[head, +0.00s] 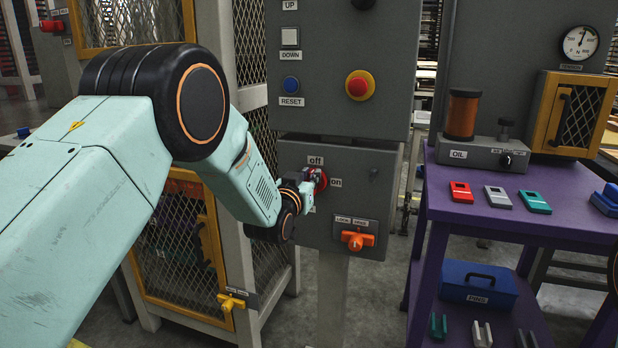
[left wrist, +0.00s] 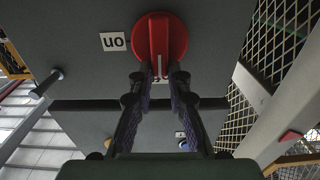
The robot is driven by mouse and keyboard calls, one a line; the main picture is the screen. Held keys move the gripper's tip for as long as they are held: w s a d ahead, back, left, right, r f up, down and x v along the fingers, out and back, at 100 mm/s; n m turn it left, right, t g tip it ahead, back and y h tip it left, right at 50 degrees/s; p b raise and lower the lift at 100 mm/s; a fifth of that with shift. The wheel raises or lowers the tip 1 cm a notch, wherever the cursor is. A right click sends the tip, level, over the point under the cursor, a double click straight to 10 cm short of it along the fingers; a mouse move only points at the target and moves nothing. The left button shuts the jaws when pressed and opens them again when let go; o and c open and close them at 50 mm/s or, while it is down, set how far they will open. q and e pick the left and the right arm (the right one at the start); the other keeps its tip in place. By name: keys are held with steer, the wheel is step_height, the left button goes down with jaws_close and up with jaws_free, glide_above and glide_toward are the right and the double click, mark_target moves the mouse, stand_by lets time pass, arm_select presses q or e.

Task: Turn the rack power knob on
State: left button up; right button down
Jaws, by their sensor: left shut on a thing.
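The red power knob (head: 322,180) is on the grey control box, with an "off" label (head: 315,161) above it and an "on" label (head: 336,182) to its right. My left gripper (head: 312,182) reaches it from the left and hides part of it. In the left wrist view the picture is upside down. The round red knob (left wrist: 160,35) shows its white line pointing down, away from the "on" label (left wrist: 115,42) at its left. The two dark fingertips of my left gripper (left wrist: 160,74) are closed on the knob's grip. My right gripper is not in view.
Below the knob is an orange lever (head: 358,240). Above are a red emergency button (head: 360,85) and a blue reset button (head: 291,83). A mesh cage (head: 190,255) stands close at the left. A purple table (head: 470,213) with small blocks stands at the right.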

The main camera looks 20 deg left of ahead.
mark_target(324, 183)
arm_select(q)
jaws_close()
steer(key=shift+d+m, duration=0.1)
steer(key=shift+m, duration=0.3)
steer(key=m+p, duration=0.1)
steer(key=m, duration=0.3)
steer(key=d+f+m, duration=0.1)
steer(key=m, duration=0.3)
steer(key=d+m+p, duration=0.1)
steer(key=m, duration=0.3)
steer(key=shift+d+f+m+p, duration=0.15)
steer(key=shift+f+m+p, duration=0.2)
steer(key=shift+f+m, duration=0.05)
steer(key=shift+d+f+m, duration=0.1)
steer(key=shift+f+m, duration=0.15)
steer(key=shift+m, duration=0.8)
steer(key=shift+f+m, duration=0.25)
steer(key=shift+m, duration=0.8)
